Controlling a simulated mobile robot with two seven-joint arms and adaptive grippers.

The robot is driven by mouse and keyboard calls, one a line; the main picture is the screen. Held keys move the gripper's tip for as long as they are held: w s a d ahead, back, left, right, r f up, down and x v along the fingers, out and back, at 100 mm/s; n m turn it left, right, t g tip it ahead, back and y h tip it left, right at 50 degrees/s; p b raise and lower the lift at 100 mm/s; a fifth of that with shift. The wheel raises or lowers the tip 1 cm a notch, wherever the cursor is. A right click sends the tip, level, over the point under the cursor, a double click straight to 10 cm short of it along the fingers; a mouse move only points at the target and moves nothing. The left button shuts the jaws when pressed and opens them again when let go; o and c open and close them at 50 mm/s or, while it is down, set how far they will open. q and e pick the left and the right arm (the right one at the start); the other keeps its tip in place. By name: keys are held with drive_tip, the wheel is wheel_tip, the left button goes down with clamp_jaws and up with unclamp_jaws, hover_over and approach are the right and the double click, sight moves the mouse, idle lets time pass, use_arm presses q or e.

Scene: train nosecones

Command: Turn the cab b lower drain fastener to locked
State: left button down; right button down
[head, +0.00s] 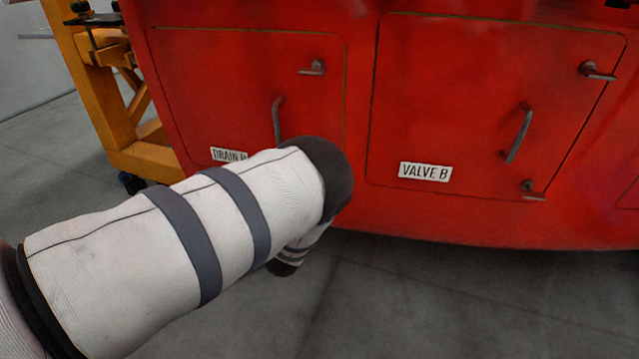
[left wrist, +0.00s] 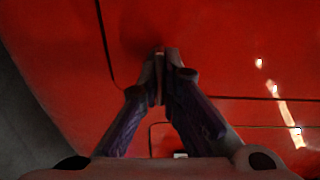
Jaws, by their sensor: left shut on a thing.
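The red cab side has a panel with a "DRAIN B" label (head: 229,155), partly covered by my left arm. Its upper fastener (head: 313,68) is a small grey lever at the panel's upper right, pointing left. The lower drain fastener is hidden behind my arm in the head view. In the left wrist view my left gripper (left wrist: 161,62) has its fingers closed together at the red surface, on a small thing that looks like this fastener. The fingers cover most of it, so its angle cannot be told. My right gripper is in neither view.
The drain panel's handle (head: 277,118) stands out above my arm. To the right is the "VALVE B" panel (head: 440,95) with a handle (head: 518,133) and two fasteners. A yellow stand (head: 110,100) is at the left. The grey floor is clear.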

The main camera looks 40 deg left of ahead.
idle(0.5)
use_arm(q)
drive_tip(key=c, duration=1.8)
unclamp_jaws()
drive_tip(key=v, duration=1.2)
